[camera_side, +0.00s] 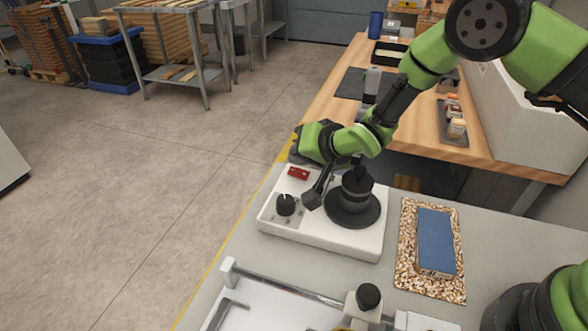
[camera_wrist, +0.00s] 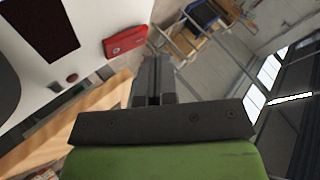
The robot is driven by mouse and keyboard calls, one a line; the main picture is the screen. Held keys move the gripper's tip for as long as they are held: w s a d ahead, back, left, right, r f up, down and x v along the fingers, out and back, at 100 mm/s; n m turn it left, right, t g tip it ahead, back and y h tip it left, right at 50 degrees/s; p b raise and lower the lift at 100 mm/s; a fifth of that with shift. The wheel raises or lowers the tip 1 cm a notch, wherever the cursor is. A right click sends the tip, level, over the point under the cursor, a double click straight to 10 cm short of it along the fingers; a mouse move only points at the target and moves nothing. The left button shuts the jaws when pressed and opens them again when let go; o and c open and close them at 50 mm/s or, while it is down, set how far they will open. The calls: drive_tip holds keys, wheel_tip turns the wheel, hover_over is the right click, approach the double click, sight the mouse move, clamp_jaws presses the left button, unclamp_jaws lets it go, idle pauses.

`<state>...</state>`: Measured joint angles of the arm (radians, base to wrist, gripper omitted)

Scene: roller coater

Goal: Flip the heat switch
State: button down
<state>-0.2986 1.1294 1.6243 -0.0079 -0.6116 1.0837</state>
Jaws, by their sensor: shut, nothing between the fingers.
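The heat switch appears to be the small red rocker (camera_side: 298,173) on the white coater unit (camera_side: 335,240), near its far left corner. The red switch (camera_wrist: 125,42) also shows in the wrist view, left of and beyond the fingertips. My gripper (camera_side: 313,199) is shut and empty, with its fingers pointing down over the white unit, between the black knob (camera_side: 286,204) and the round black plate (camera_side: 352,218). In the wrist view my gripper (camera_wrist: 154,66) has its fingers together, apart from the switch. I cannot tell whether the fingertips touch the unit. The switch's position is unclear.
A black cylindrical piece (camera_side: 356,190) stands on the plate. A blue block (camera_side: 436,240) lies on a speckled mat (camera_side: 406,268) to the right. A rod-and-frame device (camera_side: 290,287) stands in front. A wooden bench (camera_side: 480,148) with small bottles is behind.

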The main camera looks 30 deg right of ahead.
sight(302, 171)
drive_tip(key=shift+f, duration=0.15)
idle(0.3)
drive_tip(key=shift+f, duration=0.3)
drive_tip(key=shift+f, duration=0.25)
idle(0.5)
drive_tip(key=shift+r, duration=0.15)
drive_tip(key=shift+r, duration=0.55)
drive_tip(key=shift+r, duration=0.1)
drive_tip(key=shift+s+d+r, duration=0.15)
drive_tip(key=shift+r, duration=1.05)
drive_tip(key=shift+s+d+r, duration=0.1)
drive_tip(key=shift+r, duration=1.1)
